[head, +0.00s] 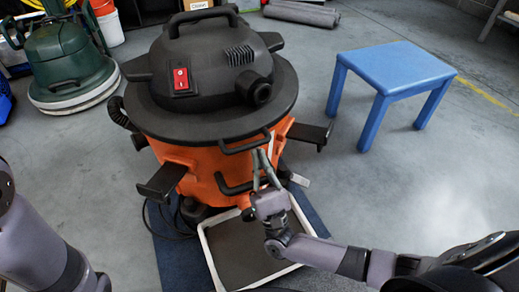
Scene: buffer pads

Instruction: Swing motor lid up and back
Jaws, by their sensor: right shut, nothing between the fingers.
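The motor lid (213,115) is a dark grey disc with a raised motor housing, a red switch and a top carry handle. It sits level on the orange drum (200,160) of the vacuum. A dark loop handle (246,143) sticks out at the lid's front edge. My right gripper (266,160) points up at this handle from the front right, with its fingers shut and empty; whether they touch the handle is unclear. My left arm is at the lower left, and its gripper is outside the picture.
A white-rimmed tray (208,255) with a dark pad lies on a blue mat (170,255) before the drum. A blue stool (396,68) stands at the right. A green floor machine (65,60) stands at the back left.

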